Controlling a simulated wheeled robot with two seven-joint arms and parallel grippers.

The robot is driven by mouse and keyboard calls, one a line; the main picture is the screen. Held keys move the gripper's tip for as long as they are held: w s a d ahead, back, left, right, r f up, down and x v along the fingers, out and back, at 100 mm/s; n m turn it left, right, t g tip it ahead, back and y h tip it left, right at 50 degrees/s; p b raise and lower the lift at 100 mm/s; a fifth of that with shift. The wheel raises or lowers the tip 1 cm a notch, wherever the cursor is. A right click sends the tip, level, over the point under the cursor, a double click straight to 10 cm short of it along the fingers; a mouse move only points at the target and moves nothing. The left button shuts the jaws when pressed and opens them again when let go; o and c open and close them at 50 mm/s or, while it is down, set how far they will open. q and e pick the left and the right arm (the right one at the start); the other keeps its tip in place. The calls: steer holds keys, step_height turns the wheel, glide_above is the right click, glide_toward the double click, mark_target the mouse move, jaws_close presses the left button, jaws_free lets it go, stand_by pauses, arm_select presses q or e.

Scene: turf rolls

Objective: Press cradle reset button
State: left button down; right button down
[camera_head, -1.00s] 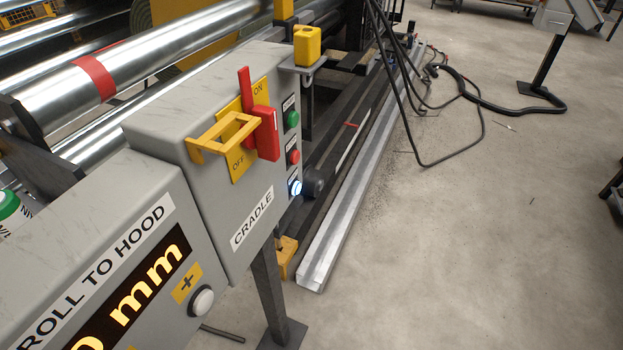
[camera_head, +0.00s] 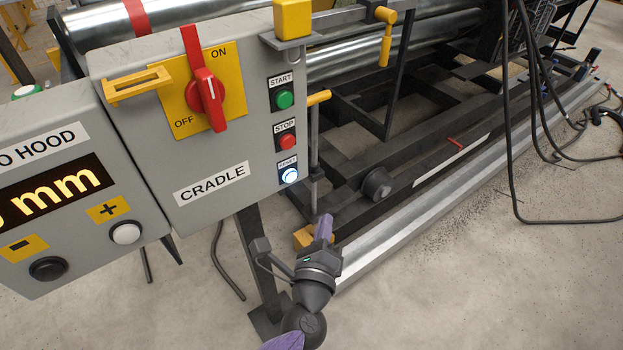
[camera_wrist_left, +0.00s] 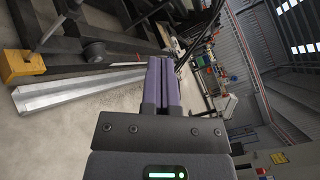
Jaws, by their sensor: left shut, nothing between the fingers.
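The grey cradle control box (camera_head: 221,171) stands at the left in the head view. Its white reset button (camera_head: 290,175) glows under the RESET label, at the bottom of the button column. The red stop button (camera_head: 288,142) and green start button (camera_head: 285,98) are above it. My left gripper (camera_head: 324,228) is below and to the right of the reset button, apart from it. Its purple fingers are shut with nothing between them; they also show closed together in the left wrist view (camera_wrist_left: 162,85). My right gripper is not in view.
A red rotary switch (camera_head: 207,99) and a yellow bracket (camera_head: 138,86) stick out from the box front. A second box with an orange display (camera_head: 50,195) adjoins at left. A metal rail (camera_head: 450,207) runs along the dark frame. Cables (camera_head: 511,150) hang at right; floor is open at lower right.

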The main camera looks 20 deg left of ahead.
mark_target(290, 176)
arm_select(q)
steer(key=w+a+r, duration=0.1)
steer(key=w+a, duration=0.4)
steer(key=a, duration=0.1)
steer(key=shift+w+a+b, duration=0.3)
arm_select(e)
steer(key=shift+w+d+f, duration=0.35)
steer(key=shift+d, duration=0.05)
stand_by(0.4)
arm_select(q)
steer(key=shift+r, duration=0.1)
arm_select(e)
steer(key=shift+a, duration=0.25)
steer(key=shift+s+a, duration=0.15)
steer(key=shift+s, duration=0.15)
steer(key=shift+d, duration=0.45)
